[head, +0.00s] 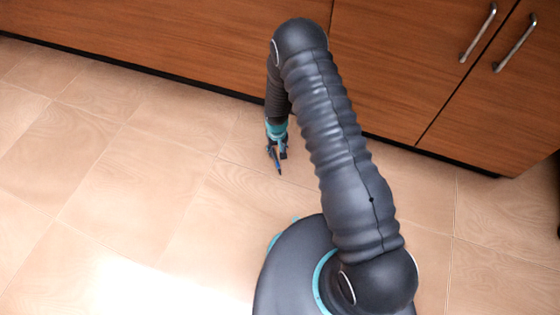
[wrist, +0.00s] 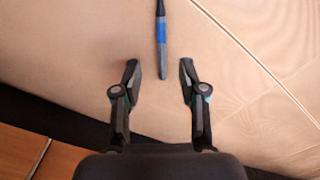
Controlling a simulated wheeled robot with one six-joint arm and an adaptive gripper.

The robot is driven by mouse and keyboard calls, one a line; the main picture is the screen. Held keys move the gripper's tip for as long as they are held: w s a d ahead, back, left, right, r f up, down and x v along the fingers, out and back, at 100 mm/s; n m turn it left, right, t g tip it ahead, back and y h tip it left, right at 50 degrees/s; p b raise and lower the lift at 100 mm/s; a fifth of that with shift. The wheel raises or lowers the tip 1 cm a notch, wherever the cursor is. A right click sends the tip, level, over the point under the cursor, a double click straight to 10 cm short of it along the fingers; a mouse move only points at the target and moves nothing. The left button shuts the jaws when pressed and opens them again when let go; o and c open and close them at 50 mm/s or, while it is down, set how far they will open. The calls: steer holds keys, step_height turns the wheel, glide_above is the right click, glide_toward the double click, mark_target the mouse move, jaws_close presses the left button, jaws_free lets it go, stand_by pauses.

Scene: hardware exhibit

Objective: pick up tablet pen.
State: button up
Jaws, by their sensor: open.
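The tablet pen (wrist: 161,35) is a thin dark stick with a blue band. In the wrist view it runs down from the top edge, and its near end lies between my fingertips in the picture, with a gap on each side. My gripper (wrist: 160,69) is open, and its fingers do not touch the pen. In the head view my gripper (head: 277,153) points down near the floor in front of the cabinet. A thin dark piece, likely the pen (head: 279,168), shows just below the fingers there. The height between fingers and pen is hard to tell.
Wooden cabinets (head: 400,60) with metal handles stand behind my gripper, close to it. The tiled floor (head: 130,190) is clear to the left and in front. In the wrist view a dark cabinet base strip (wrist: 50,115) lies near the lower left.

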mark_target(276, 160)
steer(key=shift+w+a+f, duration=0.1)
steer(key=shift+w+f, duration=0.05)
steer(key=shift+f, duration=1.1)
steer(key=shift+w+a+f, duration=0.1)
steer(key=shift+f, duration=1.15)
steer(key=shift+w+a+f, duration=0.1)
steer(key=shift+w+f, duration=0.05)
steer(key=shift+f, duration=1.1)
jaws_close()
